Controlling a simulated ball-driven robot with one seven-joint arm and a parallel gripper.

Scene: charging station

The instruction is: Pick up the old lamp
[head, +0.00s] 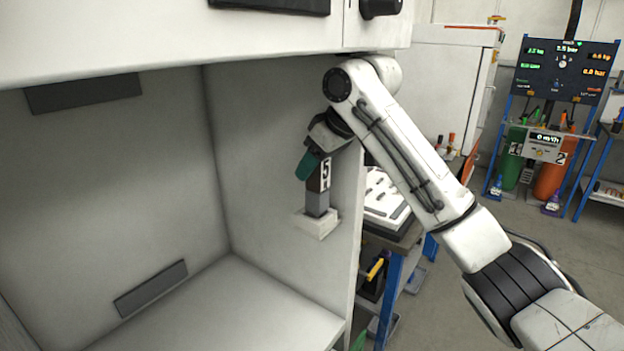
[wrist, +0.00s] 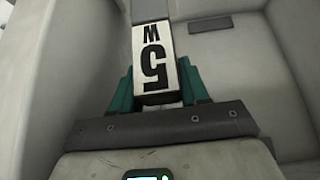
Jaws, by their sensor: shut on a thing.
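My gripper (head: 313,166) is at the lamp's upper end. Its green fingers lie on both sides of the label in the wrist view (wrist: 156,88), shut on the lamp. The lamp's lower end is hidden in the socket.
The open cabinet (head: 110,200) surrounds the lamp on the left, with its top edge close above my arm. Dark strips (head: 150,288) sit on its back wall. To the right stand a workbench (head: 385,215) with a tray and a board with green readouts (head: 562,68).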

